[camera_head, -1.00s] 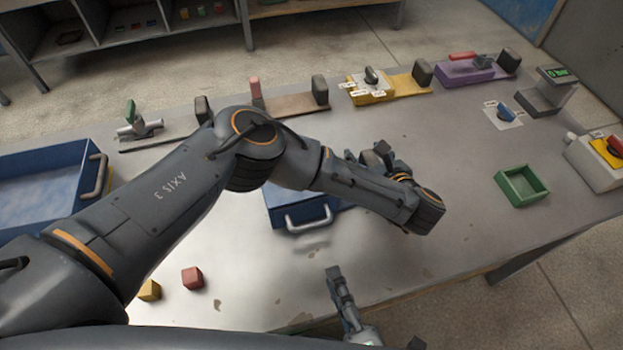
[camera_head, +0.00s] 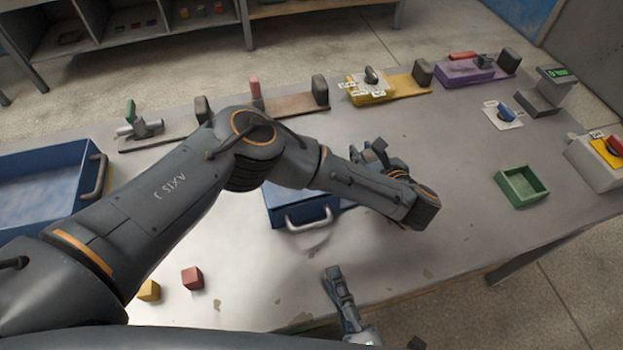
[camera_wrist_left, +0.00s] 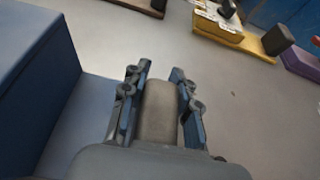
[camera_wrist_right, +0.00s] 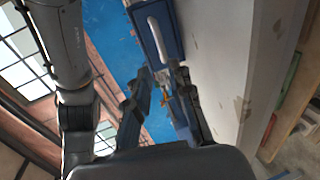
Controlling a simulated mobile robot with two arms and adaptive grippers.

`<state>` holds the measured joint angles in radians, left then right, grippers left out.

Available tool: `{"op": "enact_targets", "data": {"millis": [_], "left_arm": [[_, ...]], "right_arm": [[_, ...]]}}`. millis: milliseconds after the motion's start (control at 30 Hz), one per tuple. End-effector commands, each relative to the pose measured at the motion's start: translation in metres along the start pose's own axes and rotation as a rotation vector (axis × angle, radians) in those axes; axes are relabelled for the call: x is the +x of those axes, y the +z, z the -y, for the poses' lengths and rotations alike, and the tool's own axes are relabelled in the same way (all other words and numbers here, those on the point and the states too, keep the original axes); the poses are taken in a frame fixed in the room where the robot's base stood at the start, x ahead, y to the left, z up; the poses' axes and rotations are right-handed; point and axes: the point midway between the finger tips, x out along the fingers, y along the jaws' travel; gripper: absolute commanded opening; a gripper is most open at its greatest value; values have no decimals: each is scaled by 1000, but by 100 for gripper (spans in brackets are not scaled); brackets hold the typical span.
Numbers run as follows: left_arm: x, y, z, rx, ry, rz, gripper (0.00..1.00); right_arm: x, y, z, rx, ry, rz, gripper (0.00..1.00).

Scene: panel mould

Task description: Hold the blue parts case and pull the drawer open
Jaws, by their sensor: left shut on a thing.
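The blue parts case (camera_head: 290,203) stands on the table, partly hidden behind my left arm. Its drawer front with a pale bar handle (camera_head: 308,219) faces me and looks shut. In the left wrist view the case's blue side (camera_wrist_left: 35,90) is at left, and my left gripper (camera_wrist_left: 158,82) is shut on a grey-brown post (camera_wrist_left: 158,112) beside it. In the head view my left gripper (camera_head: 370,152) is just right of the case. My right gripper (camera_head: 333,272) is open and empty, in front of the drawer; in the right wrist view the handle (camera_wrist_right: 158,40) lies beyond its fingertips (camera_wrist_right: 158,72).
A blue tray (camera_head: 50,155) is at left. A red block (camera_head: 192,278) and a yellow block (camera_head: 149,290) lie near the front. A green box (camera_head: 522,186) is at right. Several fixtures line the table's back. Bare table lies right of the case.

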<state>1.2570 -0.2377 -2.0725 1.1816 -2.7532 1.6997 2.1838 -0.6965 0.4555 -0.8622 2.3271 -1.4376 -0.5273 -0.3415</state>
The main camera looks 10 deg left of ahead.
Motion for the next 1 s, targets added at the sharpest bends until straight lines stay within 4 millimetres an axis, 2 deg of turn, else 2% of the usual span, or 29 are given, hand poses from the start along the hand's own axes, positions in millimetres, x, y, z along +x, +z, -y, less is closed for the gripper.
{"op": "enact_targets", "data": {"millis": [467,867,1000], "left_arm": [[0,0,0,0,0,0,0],[0,0,0,0,0,0,0],[0,0,0,0,0,0,0]], "right_arm": [[1,0,0,1,0,0,22],[24,0,0,0,2,1,22],[40,1,-1,-1,5,2,22]]}}
